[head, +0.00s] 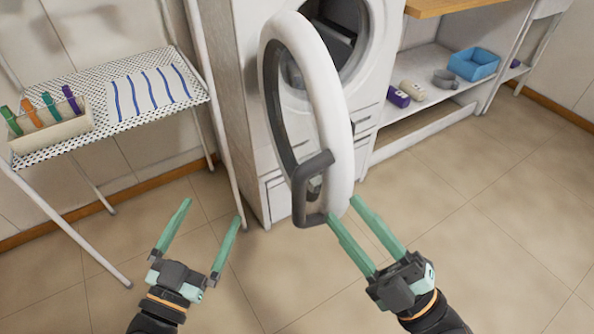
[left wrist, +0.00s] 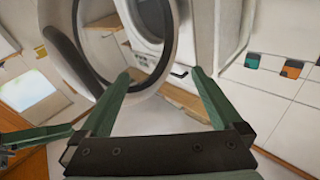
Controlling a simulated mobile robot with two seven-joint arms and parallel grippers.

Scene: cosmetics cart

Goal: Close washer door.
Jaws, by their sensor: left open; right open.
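The washer (head: 250,90) is white, with a round drum opening (head: 340,40) at its front. Its round door (head: 325,90) stands open, swung out toward me, with a dark grey handle (head: 308,190) at the lower edge. The left wrist view shows the door (left wrist: 95,70) and part of the washer (left wrist: 195,45). My left gripper (head: 212,208) is open and empty, left of the door and above the floor. My right gripper (head: 343,208) is open, with its fingertips close to the door's lower rim; I cannot tell whether they touch it.
A drying rack (head: 90,85) at the left holds a striped cloth (head: 148,92) and a bin of coloured pegs (head: 50,130). A shelf at the right holds a blue basket (head: 473,64) and small items. The floor (head: 480,190) at the right is clear.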

